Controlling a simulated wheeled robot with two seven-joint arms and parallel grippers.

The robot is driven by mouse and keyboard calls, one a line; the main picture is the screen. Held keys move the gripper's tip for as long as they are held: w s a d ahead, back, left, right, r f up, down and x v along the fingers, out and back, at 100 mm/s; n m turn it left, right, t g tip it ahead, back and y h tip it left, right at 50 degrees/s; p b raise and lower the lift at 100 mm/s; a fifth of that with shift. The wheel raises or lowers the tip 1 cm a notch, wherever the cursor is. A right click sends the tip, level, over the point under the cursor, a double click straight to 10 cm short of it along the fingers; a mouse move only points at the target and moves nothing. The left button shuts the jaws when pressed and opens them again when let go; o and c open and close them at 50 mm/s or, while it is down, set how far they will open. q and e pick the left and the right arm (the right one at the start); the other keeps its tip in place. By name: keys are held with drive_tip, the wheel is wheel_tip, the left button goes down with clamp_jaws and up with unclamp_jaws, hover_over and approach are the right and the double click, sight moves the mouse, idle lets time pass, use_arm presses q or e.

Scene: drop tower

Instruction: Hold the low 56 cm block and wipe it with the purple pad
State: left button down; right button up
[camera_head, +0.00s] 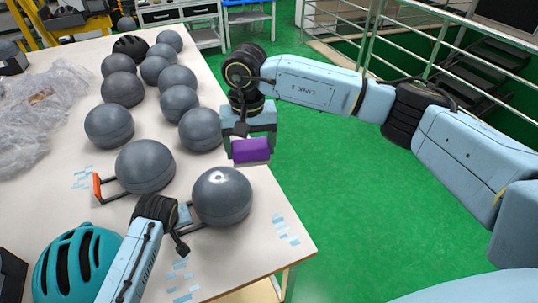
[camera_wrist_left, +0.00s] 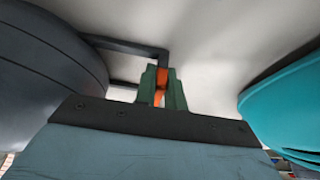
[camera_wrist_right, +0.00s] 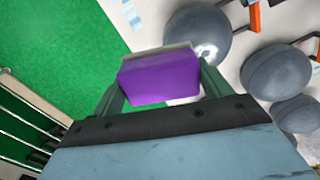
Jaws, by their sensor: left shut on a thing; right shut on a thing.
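The low block is a smooth dark-grey ball (camera_head: 222,197) at the near right of the table, with a dark handle frame on its left side. In the left wrist view the ball (camera_wrist_left: 45,70) fills the left side. My left gripper (camera_wrist_left: 162,85) is shut on the orange grip (camera_wrist_left: 161,88) of its handle. In the head view my left wrist hides most of that grip. My right gripper is shut on the purple pad (camera_head: 250,149), which also shows in the right wrist view (camera_wrist_right: 160,78). The pad is above and beyond the ball, apart from it, near the table's right edge.
Several similar grey balls stand behind; the nearest (camera_head: 145,166) has its own orange-gripped handle. A teal helmet (camera_head: 75,262) sits beside my left arm. Crumpled clear plastic (camera_head: 40,110) lies at the left. Green floor (camera_head: 330,210) is open beyond the table's right edge.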

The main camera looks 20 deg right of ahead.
drive_tip(key=w+a+f+m, duration=0.2)
drive_tip(key=w+a+m, duration=0.3)
drive_tip(key=w+a, duration=0.3)
drive_tip(key=shift+m, duration=0.6)
drive_tip(key=shift+w+d+f, duration=0.1)
drive_tip(key=shift+w+f, duration=0.15)
drive_tip(key=shift+f, duration=0.75)
drive_tip(key=shift+w+f, duration=0.2)
drive_tip(key=shift+f, duration=0.75)
drive_tip(key=shift+w+d+f, duration=0.1)
drive_tip(key=shift+w+f, duration=0.15)
drive_tip(key=shift+f, duration=0.75)
drive_tip(key=shift+f, duration=0.95)
drive_tip(key=shift+s+r, duration=0.1)
drive_tip(key=shift+s, duration=0.95)
drive_tip(key=shift+s+d, duration=0.1)
drive_tip(key=shift+s, duration=2.15)
